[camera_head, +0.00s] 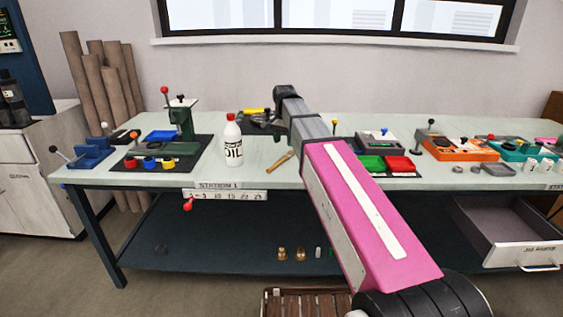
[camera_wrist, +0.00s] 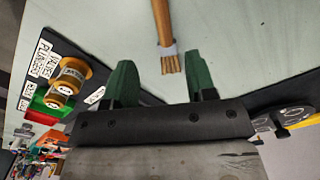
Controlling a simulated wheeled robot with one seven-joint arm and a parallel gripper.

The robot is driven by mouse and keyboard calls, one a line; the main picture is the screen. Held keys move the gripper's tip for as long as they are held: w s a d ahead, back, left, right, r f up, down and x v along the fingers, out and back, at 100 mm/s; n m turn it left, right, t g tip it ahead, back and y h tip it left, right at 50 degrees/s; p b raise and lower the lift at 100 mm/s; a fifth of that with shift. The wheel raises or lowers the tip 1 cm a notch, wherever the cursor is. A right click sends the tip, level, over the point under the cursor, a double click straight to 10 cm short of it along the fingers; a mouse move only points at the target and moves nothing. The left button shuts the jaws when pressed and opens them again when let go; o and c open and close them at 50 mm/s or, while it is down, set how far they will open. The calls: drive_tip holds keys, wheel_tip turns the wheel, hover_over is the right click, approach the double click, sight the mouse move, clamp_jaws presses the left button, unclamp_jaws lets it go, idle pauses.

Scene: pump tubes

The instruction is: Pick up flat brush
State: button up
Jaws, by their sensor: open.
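The flat brush has a wooden handle (camera_wrist: 160,18), a pale ferrule and light brown bristles (camera_wrist: 171,64). In the wrist view its bristle end points toward my gripper (camera_wrist: 159,62). The two green fingers are spread and empty, one on each side of the bristle end, with a gap to both. I cannot tell the height between fingers and brush. In the head view a wooden-handled thing that looks like the brush (camera_head: 281,161) lies on the pale table near its front edge, left of my arm. My gripper is hidden there.
A white oil bottle (camera_head: 232,141) with a red cap stands left of the brush. A green bin (camera_head: 371,163) and a red bin (camera_head: 400,165) sit right of my arm. A dark mat edge (camera_wrist: 285,92) lies close to my fingers.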

sight(283, 158)
drive_tip(key=shift+w+a+f, duration=0.1)
drive_tip(key=shift+f, duration=1.85)
drive_tip(key=shift+w+a+f, duration=0.1)
drive_tip(key=shift+f, duration=1.85)
drive_tip(key=shift+c, duration=0.3)
clamp_jaws()
